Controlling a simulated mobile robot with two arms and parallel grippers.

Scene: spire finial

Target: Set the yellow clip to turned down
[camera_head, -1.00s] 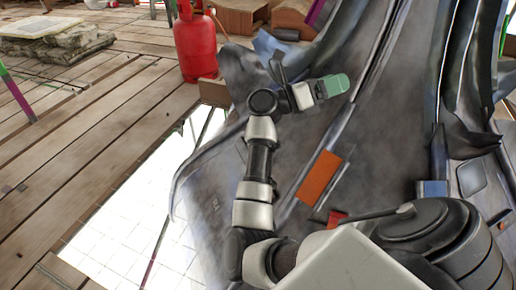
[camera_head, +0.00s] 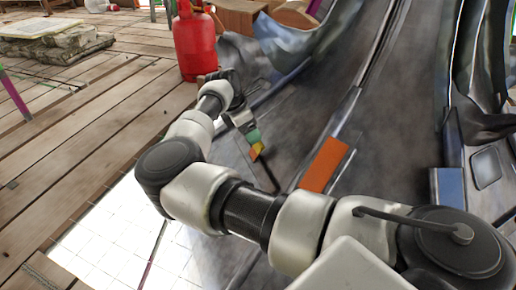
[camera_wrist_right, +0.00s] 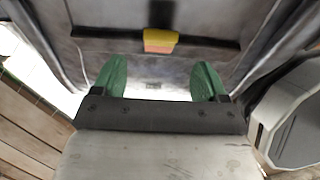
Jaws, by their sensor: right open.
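The yellow clip (camera_head: 257,150) is small, with a yellow part and an orange-pink part. In the right wrist view the clip (camera_wrist_right: 160,40) sits on a dark bar, with its yellow part above and the pink part below. A dark tab stands above it. My right gripper (camera_head: 253,137) has green fingertips close to the clip in the head view. In the wrist view the right gripper (camera_wrist_right: 158,82) is open and empty, its fingers spread wide. The clip lies ahead, roughly centred between them, apart from both. My left gripper is not in view.
A grey curved metal structure (camera_head: 375,120) fills the right side. An orange panel (camera_head: 323,165) is fixed on it, right of the clip. A red gas cylinder (camera_head: 196,45) stands on the plank floor (camera_head: 80,120) behind. A bright opening (camera_head: 120,225) lies at lower left.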

